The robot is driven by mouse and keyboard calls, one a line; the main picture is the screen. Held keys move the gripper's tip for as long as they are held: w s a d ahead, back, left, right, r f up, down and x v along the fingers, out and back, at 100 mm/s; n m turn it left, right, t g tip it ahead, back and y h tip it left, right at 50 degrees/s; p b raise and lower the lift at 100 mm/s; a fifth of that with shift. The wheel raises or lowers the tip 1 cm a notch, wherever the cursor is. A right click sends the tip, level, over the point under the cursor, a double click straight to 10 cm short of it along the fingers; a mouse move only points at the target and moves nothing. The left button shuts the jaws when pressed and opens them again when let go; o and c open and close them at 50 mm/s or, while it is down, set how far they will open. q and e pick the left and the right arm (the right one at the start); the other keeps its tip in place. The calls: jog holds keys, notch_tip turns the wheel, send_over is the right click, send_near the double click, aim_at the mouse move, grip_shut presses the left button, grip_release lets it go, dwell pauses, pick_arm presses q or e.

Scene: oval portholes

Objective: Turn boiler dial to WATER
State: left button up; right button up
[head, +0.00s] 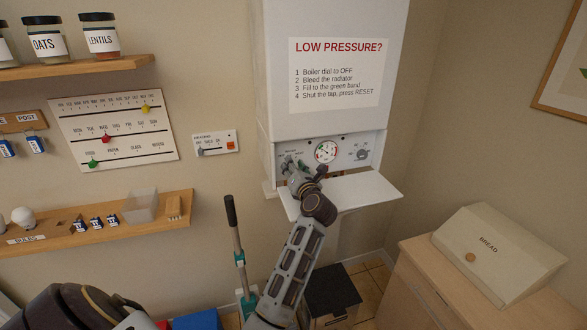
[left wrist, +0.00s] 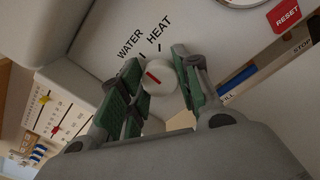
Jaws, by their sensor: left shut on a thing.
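The white boiler (head: 335,70) hangs on the wall in the head view, its control panel low on the front. The boiler dial (left wrist: 160,80) is round and white with a red mark, seen in the left wrist view. WATER (left wrist: 130,45) and HEAT (left wrist: 159,33) are printed above it, each with a tick. The red mark slants to the upper left, on the WATER side; I cannot tell whether it lines up exactly with the tick. My left gripper (head: 297,168) has its green pads on both sides of the dial, shut on it. In the head view the gripper partly hides the dial.
A round gauge (head: 327,151) and another knob (head: 362,154) are right of the gripper. A white flap (head: 355,192) juts out below the panel. A red RESET button (left wrist: 285,14) shows in the wrist view. The bread box (head: 500,250) stands on a cabinet at right.

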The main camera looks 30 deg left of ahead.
pick_arm(q)
jog(key=o, duration=1)
jog(key=shift+n, duration=0.4)
jog(key=shift+n+b, duration=1)
jog(key=shift+n, duration=2.9)
